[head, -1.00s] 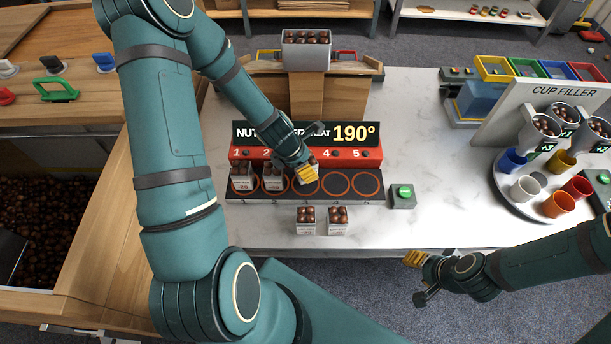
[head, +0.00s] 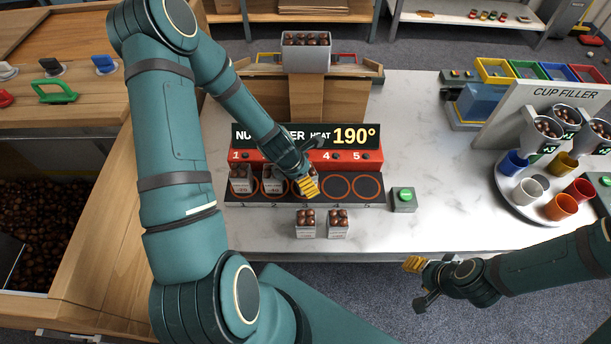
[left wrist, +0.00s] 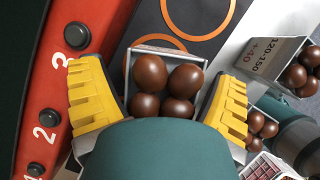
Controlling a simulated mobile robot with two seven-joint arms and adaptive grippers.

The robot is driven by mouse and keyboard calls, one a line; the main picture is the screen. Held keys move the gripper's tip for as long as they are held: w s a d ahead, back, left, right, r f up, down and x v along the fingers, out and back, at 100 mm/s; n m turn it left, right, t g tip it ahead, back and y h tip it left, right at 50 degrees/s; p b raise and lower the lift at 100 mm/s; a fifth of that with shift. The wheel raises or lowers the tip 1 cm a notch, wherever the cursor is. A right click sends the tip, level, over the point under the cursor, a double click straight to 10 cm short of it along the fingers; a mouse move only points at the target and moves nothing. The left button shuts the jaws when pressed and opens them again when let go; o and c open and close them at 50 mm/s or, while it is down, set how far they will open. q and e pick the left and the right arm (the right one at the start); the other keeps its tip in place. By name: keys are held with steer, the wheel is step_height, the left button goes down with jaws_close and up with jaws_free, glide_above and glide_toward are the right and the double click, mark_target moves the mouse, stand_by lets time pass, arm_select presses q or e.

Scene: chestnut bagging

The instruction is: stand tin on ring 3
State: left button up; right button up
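A white square tin of chestnuts (left wrist: 166,85) is between my left gripper's yellow fingers (left wrist: 165,90) in the left wrist view, with narrow gaps beside the finger ends. In the head view my left gripper (head: 309,186) is over ring 3 of the heater and hides much of this tin. An orange ring arc (left wrist: 160,41) shows past the tin's edge; whether its base touches the plate is hidden. Tins also stand on ring 1 (head: 240,180) and ring 2 (head: 273,181). My right gripper (head: 418,280) is off the table's front edge, empty, its finger spacing unclear.
Rings 4 (head: 337,187) and 5 (head: 366,187) are bare. Two filled tins (head: 305,224) (head: 338,224) stand on the counter in front of the heater. A green button box (head: 404,200) stands right of it. The cup filler (head: 563,92) and its round tray are at the right.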

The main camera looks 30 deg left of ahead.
arm_select(q)
steer(key=shift+a+r, duration=0.1)
steer(key=shift+r, duration=0.4)
steer(key=p+v, duration=0.3)
steer(key=v, duration=0.8)
steer(key=shift+s+r, duration=0.15)
